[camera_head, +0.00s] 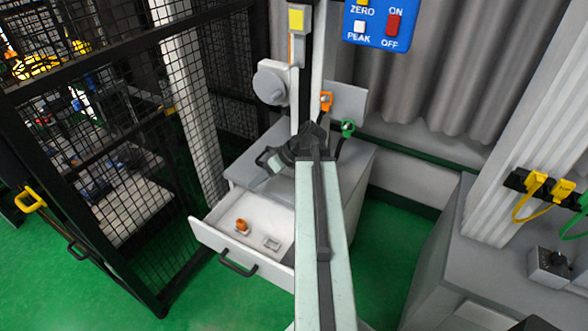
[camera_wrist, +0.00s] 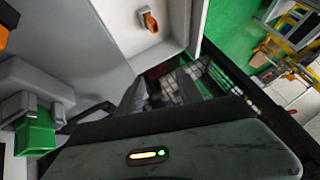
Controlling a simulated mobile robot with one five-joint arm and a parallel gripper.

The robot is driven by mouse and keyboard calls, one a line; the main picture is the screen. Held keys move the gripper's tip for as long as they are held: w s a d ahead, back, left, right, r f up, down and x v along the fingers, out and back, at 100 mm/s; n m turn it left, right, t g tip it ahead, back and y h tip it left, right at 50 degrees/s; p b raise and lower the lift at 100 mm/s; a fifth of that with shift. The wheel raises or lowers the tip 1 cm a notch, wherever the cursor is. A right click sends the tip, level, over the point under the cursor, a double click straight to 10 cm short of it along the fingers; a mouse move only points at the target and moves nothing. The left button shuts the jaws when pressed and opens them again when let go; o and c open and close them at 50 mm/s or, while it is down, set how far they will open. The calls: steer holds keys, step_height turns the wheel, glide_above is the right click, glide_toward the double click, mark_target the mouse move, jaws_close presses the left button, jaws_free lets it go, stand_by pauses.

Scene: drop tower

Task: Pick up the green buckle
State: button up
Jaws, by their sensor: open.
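The green buckle (camera_head: 348,127) stands on a dark strap at the back of the grey cabinet, to the right of my arm. What appears to be the same green buckle (camera_wrist: 36,134) shows at the left edge of the wrist view, beside a light grey part. My gripper (camera_head: 266,161) is open over the cabinet top, left of and nearer than the green buckle, and apart from it. In the wrist view its dark fingers show only partly, and nothing is seen between them.
An orange buckle (camera_head: 326,100) stands just left of the green one. The cabinet's drawer (camera_head: 208,235) is open, with a small orange piece (camera_head: 242,226) and a metal piece (camera_head: 271,243) inside. A black mesh fence (camera_head: 120,130) stands left. Yellow plugs (camera_head: 536,182) are at right.

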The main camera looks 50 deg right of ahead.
steer(key=s+d+t+b, duration=0.1)
steer(key=s+d, duration=0.1)
steer(key=d, duration=0.2)
steer(key=s+d+t, duration=0.1)
steer(key=s+d, duration=0.1)
steer(key=d, duration=0.2)
steer(key=s+d+t+h+b, duration=0.1)
steer(key=s+d, duration=0.1)
steer(key=d, duration=0.1)
steer(key=shift+s+d+t+b, duration=0.3)
steer(key=shift+s+d+t, duration=0.1)
steer(key=s+d+r+n+t+h+b, duration=0.1)
steer(key=s+d+r+t+b, duration=0.1)
steer(key=s+d, duration=0.5)
steer(key=w+a, duration=0.1)
steer(key=w, duration=0.3)
steer(key=w+a, duration=0.1)
steer(key=w, duration=0.4)
steer(key=w+a, duration=0.1)
steer(key=w, duration=0.3)
steer(key=shift+w+f, duration=0.2)
steer(key=shift+f, duration=0.2)
steer(key=shift+r, duration=0.1)
jaws_close()
